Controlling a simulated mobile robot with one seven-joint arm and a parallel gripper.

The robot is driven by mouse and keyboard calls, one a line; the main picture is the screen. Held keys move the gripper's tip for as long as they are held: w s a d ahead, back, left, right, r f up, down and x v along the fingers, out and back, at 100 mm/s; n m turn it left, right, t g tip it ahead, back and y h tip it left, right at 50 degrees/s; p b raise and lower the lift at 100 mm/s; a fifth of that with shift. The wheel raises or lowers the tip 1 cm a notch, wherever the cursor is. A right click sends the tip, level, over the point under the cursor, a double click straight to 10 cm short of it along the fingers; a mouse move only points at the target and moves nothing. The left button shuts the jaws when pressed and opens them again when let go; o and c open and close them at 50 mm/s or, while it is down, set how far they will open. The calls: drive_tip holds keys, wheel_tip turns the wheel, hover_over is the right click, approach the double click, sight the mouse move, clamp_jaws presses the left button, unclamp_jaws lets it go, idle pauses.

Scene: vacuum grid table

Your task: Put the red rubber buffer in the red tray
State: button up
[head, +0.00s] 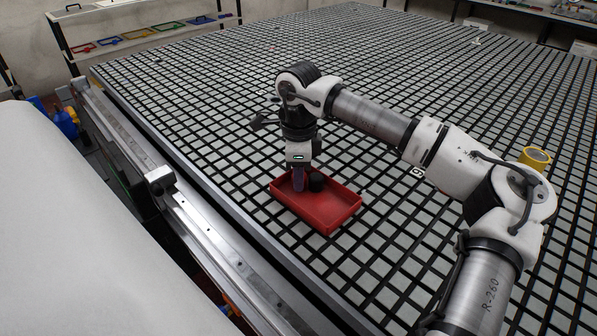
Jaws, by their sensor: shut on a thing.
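The red tray (344,219) lies on the grid table near its left edge, in the middle of the head view. My gripper (299,184) points down into the tray's far left part. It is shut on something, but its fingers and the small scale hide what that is. A dark, round-topped cylinder (317,183) shows just right of the fingers, inside the tray's outline. I cannot tell whether it touches the fingers or rests on the tray floor. I cannot make out a separate red buffer against the red tray.
The black grid table (250,100) is mostly clear. A yellow roll (536,156) lies at the right, behind my arm. A metal rail (200,240) runs along the table's left edge. A shelf with coloured frames (140,33) stands at the back left.

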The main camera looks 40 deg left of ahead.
drive_tip(key=shift+f, duration=0.2)
drive_tip(key=o, duration=0.7)
drive_tip(key=shift+r, duration=0.1)
wheel_tip(320, 180, up, 12)
drive_tip(key=shift+r+b, duration=0.15)
drive_tip(key=shift+b, duration=0.2)
